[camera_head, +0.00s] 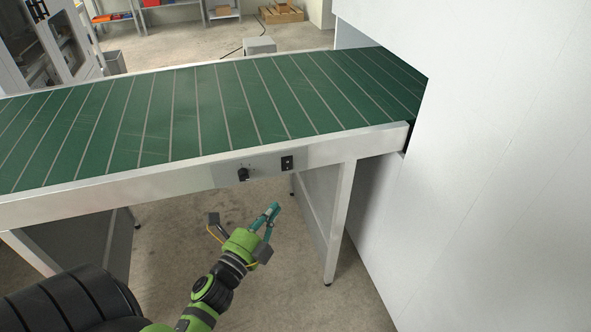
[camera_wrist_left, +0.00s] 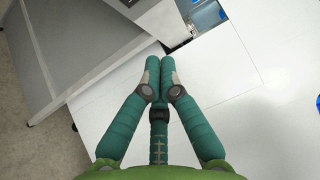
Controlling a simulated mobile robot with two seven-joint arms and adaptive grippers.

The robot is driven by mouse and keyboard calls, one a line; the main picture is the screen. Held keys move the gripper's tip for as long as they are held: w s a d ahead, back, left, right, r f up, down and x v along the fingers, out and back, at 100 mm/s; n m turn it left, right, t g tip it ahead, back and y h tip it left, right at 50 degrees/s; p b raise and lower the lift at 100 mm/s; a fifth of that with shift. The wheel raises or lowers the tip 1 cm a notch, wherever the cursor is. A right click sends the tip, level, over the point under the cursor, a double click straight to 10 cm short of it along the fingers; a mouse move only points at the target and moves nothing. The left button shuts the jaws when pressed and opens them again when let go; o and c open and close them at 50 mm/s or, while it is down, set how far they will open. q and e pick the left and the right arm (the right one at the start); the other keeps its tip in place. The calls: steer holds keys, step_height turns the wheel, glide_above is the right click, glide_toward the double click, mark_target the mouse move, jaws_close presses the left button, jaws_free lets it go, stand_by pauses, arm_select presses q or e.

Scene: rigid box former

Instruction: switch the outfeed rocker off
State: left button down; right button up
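The outfeed rocker (camera_head: 287,162) is a small black rectangular switch on the front rail of the green conveyor. Which way it is tipped is too small to tell. My left gripper (camera_head: 272,211) is below and slightly left of the rocker, in front of the rail and apart from it. Its teal fingers are together with nothing between them, as the left wrist view (camera_wrist_left: 160,63) also shows. The rocker cannot be made out in the wrist view. My right gripper is not in view.
A black knob (camera_head: 243,174) sits on the same rail, left of the rocker. The conveyor belt (camera_head: 200,110) runs into a large white machine wall (camera_head: 480,170) at right. A conveyor leg (camera_head: 340,220) stands right of my gripper. The floor below is clear.

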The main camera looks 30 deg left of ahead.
mark_target(288, 172)
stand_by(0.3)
arm_select(q)
steer(key=shift+w+a+r+p, duration=0.2)
steer(key=shift+w+a+p, duration=0.4)
steer(key=shift+w, duration=1.5)
steer(key=shift+w+a+r+p, duration=0.35)
steer(key=shift+w+a, duration=0.3)
steer(key=shift+w, duration=1.4)
steer(key=shift+w+a+r+p, duration=0.1)
steer(key=shift+w+a+p, duration=0.5)
steer(key=shift+w, duration=1.5)
